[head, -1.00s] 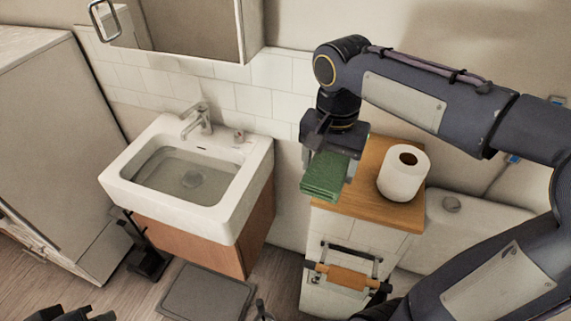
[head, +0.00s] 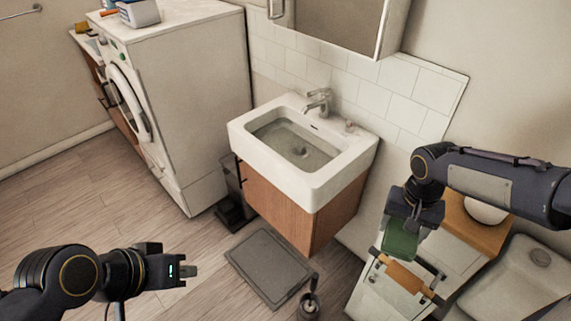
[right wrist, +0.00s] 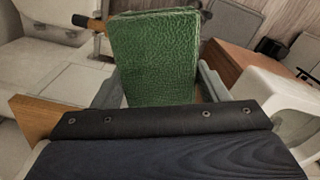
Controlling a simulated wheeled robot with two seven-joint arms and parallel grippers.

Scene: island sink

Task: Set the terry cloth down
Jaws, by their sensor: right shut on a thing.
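The green folded terry cloth (head: 400,243) hangs from my right gripper (head: 413,217) in the head view, at the left edge of the wooden-topped cabinet. In the right wrist view the cloth (right wrist: 157,58) sits between the two grey fingers of the gripper (right wrist: 158,92), which is shut on it. Nothing is seen supporting the cloth from below. My left gripper (head: 185,271) is low at the left of the head view, over the floor and holding nothing visible. Its finger gap is too small to judge.
The white sink (head: 335,178) stands on a wooden cabinet left of the cloth. A toilet roll (head: 485,212) is partly hidden by my right arm on the wooden top (head: 462,222). A washing machine (head: 190,80) is at left. A grey mat (head: 268,268) lies on the floor.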

